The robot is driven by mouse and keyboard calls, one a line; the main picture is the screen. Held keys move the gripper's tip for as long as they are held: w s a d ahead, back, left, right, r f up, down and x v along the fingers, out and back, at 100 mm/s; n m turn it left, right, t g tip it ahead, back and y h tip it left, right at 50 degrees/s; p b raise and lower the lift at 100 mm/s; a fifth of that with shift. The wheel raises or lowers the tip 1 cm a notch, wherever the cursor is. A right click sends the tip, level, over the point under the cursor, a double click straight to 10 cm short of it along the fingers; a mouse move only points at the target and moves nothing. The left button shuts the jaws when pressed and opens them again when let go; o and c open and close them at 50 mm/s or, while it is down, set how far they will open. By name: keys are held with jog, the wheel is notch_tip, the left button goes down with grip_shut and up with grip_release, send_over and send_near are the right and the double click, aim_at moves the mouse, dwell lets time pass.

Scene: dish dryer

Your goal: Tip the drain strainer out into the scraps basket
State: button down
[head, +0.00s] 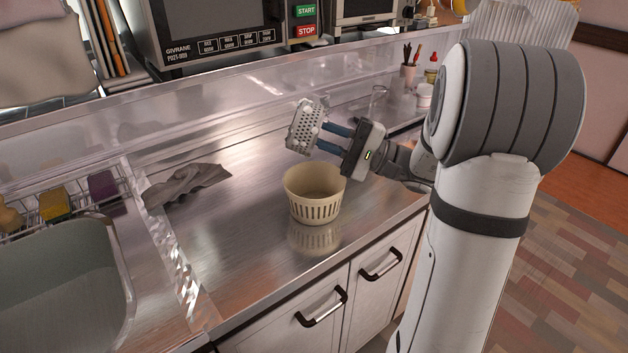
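The drain strainer (303,127) is a perforated metal cup with some pale bits on it. My gripper (330,138) is shut on it, with two blue fingers at its right side. The strainer is held in the air, tilted well over. The scraps basket (315,207) is a cream, slotted round tub standing upright on the steel counter. The strainer is above and slightly left of the basket in the picture, apart from it. The inside of the strainer and the basket's bottom cannot be seen clearly.
A grey cloth (187,184) lies on the counter to the left. A sink basin (60,290) and a wire rack with sponges (55,203) are at far left. A clear glass (378,102) and small containers (425,95) stand at the back right. The counter around the basket is clear.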

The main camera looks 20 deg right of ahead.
jog(key=shift+s+d+f+y+b, duration=0.1)
jog(key=shift+d+f+y+b, duration=0.1)
jog(key=shift+y+b, duration=0.4)
jog(key=shift+r, duration=0.1)
jog(key=shift+r+t, duration=0.3)
jog(key=shift+d+r+y, duration=0.15)
jog(key=shift+r+y, duration=0.1)
jog(key=shift+y, duration=0.05)
jog(key=shift+r+y+b, duration=0.25)
jog(key=shift+y+b, duration=0.05)
jog(key=shift+b, duration=0.35)
jog(key=shift+s+d+r+t+b, duration=0.1)
jog(key=shift+s+r+t+b, duration=0.05)
jog(key=shift+r+t+b, duration=0.25)
